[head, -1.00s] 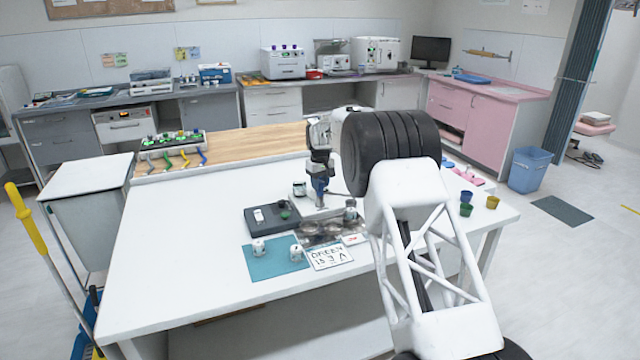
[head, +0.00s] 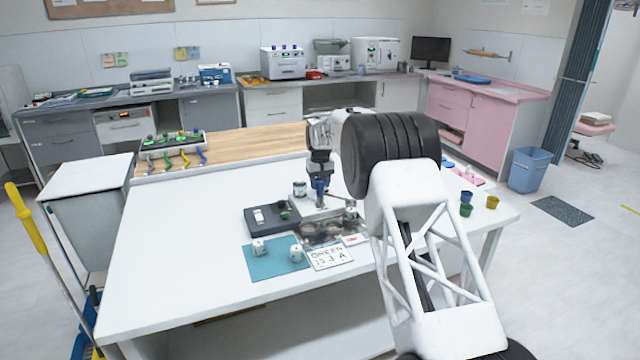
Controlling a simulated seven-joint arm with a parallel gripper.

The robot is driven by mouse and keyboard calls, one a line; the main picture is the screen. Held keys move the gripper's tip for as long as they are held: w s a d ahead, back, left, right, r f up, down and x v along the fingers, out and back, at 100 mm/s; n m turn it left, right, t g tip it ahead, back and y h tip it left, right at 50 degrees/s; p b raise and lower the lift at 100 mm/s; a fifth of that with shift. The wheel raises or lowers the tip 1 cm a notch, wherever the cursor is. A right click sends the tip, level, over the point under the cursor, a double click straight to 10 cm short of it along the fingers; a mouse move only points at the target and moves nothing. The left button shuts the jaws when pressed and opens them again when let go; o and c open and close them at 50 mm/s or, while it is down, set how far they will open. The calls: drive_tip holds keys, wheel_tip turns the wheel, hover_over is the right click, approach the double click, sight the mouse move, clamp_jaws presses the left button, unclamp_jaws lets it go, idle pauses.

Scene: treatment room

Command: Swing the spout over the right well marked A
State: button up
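The metal unit with dark round wells (head: 322,232) is on the white table in the head view, small and partly hidden by my arm. I cannot make out the spout clearly or tell which well it is over. My gripper (head: 320,202) points down just behind the wells, with blue at its lower end. Whether its fingers are open or shut on something is too small to tell. A white card with handwriting (head: 330,258) lies in front of the wells. Its lettering includes an A, but no well's own mark is readable.
A dark grey box (head: 262,224) stands left of the wells, with a small jar (head: 300,188) behind it. Two white cups (head: 258,246) (head: 296,252) stand on a teal mat (head: 265,268). Coloured cups (head: 466,210) stand at the right. The table's left front is clear.

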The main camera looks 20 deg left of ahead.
drive_tip(key=shift+o, duration=1.2)
drive_tip(key=shift+r, duration=3.95)
